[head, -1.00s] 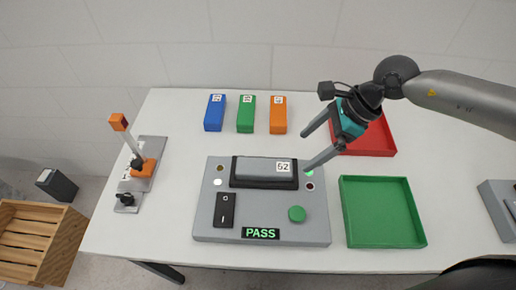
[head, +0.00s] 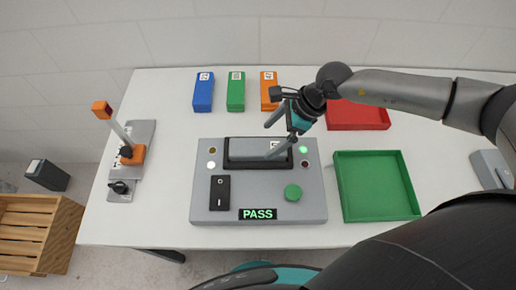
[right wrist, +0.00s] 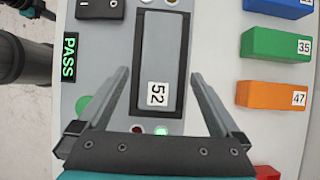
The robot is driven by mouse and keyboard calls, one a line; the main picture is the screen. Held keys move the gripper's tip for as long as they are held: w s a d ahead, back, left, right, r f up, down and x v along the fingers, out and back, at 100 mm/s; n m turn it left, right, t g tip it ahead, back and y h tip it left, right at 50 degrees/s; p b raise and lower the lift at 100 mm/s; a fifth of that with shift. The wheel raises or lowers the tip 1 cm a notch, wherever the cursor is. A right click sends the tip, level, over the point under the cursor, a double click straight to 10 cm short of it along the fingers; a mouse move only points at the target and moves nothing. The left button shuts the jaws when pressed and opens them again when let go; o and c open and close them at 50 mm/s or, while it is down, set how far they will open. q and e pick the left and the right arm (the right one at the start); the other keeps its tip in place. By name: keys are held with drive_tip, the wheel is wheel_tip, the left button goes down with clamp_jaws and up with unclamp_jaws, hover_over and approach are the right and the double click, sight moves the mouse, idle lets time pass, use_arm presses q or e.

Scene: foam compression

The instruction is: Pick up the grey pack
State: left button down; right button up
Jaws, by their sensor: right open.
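The grey pack (head: 248,147) lies in a dark cradle on the grey test station, its label reading 52 at its right end. In the right wrist view the grey pack (right wrist: 163,50) runs lengthwise between the finger lines. My right gripper (head: 270,141) is open above the labelled end of the pack and partly covers it in the head view. In the right wrist view its fingers (right wrist: 160,73) stand on either side of the pack, with gaps on both sides. My left gripper is not in view.
The station (head: 210,207) has a lit PASS display (head: 257,214), a black switch (head: 220,192) and a green button (head: 292,192). Blue (head: 203,92), green (head: 236,92) and orange (head: 268,88) packs stand behind. Red (head: 358,118) and green (head: 375,188) trays are at right.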

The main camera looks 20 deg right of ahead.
sight(259, 147)
drive_tip(key=shift+x, duration=2.35)
drive_tip(key=shift+w+a+r, duration=0.1)
drive_tip(key=shift+a+r, duration=0.05)
drive_tip(key=c, duration=1.4)
